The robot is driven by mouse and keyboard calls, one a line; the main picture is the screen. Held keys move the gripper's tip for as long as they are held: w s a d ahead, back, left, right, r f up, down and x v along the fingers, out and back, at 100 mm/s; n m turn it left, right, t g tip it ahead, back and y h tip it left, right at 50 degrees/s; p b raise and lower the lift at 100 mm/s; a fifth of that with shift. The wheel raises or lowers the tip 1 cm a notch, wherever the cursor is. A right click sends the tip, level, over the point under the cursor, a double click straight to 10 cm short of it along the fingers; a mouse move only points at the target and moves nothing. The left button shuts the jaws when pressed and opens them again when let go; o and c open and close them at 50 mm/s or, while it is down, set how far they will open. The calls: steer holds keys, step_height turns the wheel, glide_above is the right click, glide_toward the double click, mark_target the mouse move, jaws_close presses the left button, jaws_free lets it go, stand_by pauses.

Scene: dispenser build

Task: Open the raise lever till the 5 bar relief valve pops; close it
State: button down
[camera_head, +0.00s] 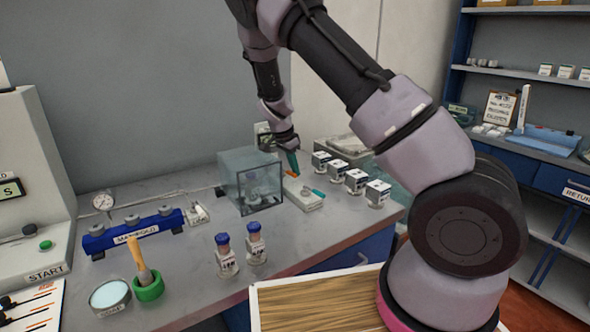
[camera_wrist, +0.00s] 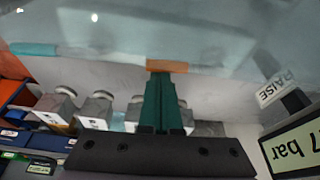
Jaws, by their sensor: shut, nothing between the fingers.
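My gripper (camera_head: 295,172) hangs over the small white valve block (camera_head: 305,201) beside the clear box. In the wrist view its dark green fingers (camera_wrist: 165,78) are shut together and empty. An orange bar (camera_wrist: 167,66) lies at or just past the fingertips; I cannot tell whether they touch it. The relief valve cannot be made out.
The clear box (camera_head: 250,180) stands close left of my gripper. Several white-topped blocks (camera_head: 355,181) stand to the right.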

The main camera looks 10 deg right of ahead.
steer(key=d, duration=0.1)
steer(key=w+d, duration=0.1)
steer(key=d+f, duration=0.1)
steer(key=d, duration=0.1)
steer(key=shift+w, duration=0.3)
steer(key=v, duration=1)
steer(key=shift+a, duration=0.25)
steer(key=shift+r, duration=0.2)
steer(key=s+d+r+n+t+y, duration=0.1)
steer(key=s+d+r+n+y, duration=0.15)
steer(key=s+r, duration=0.55)
steer(key=s+d+r+n+t+y, duration=0.1)
steer(key=s+d+r+y, duration=0.2)
steer(key=s+r, duration=0.45)
steer(key=s+d+r+n+t, duration=0.1)
steer(key=s+r, duration=0.3)
steer(key=s, duration=0.4)
steer(key=s+d+r+n+t, duration=0.1)
steer(key=s+r+n, duration=0.3)
steer(key=s, duration=0.4)
steer(key=shift+s+r+t, duration=0.35)
steer(key=shift+r+t, duration=0.25)
steer(key=shift+t, duration=0.2)
